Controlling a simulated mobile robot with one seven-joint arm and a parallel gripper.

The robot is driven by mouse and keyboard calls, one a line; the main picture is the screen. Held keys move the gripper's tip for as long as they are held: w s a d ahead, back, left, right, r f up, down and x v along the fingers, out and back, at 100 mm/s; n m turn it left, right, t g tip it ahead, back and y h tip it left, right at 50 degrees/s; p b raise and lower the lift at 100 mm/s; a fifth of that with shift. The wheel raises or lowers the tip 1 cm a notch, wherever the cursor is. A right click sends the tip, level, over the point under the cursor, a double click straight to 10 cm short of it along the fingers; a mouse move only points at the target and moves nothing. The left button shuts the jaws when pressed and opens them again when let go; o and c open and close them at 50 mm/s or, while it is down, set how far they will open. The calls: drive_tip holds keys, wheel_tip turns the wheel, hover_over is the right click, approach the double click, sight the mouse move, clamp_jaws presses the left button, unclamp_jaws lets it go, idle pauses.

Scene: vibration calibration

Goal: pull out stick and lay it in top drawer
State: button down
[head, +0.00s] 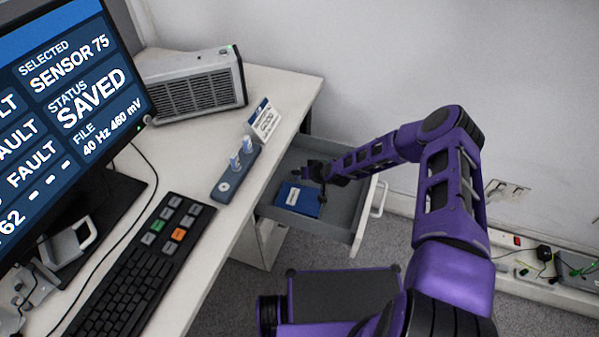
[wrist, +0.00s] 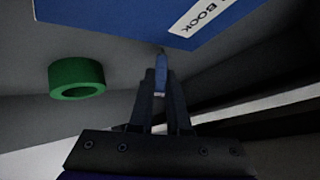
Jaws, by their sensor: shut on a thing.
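My gripper (head: 321,188) reaches down inside the open drawer (head: 358,232) in the head view. In the wrist view its fingers (wrist: 160,97) are shut on a small blue stick (wrist: 161,76), with a pale end between the fingers. The stick points away from the gripper, its tip near the edge of a blue book (wrist: 130,22). The book (head: 299,199) lies in the drawer in the head view. Whether the stick touches the drawer floor I cannot tell. In the head view the stick is too small to make out.
A green ring (wrist: 76,78) lies in the drawer beside the book. On the desk stand a blue-grey holder (head: 236,174) with small upright pieces, a sign card (head: 264,121), a grey vented box (head: 196,85), a keyboard (head: 112,278) and a monitor (head: 65,90) reading "SAVED".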

drive_tip(key=shift+f, duration=0.45)
idle(0.3)
drive_tip(key=c, duration=0.8)
unclamp_jaws()
drive_tip(key=shift+r, duration=0.1)
drive_tip(key=shift+p+v, duration=1.45)
drive_tip(key=shift+v, duration=1)
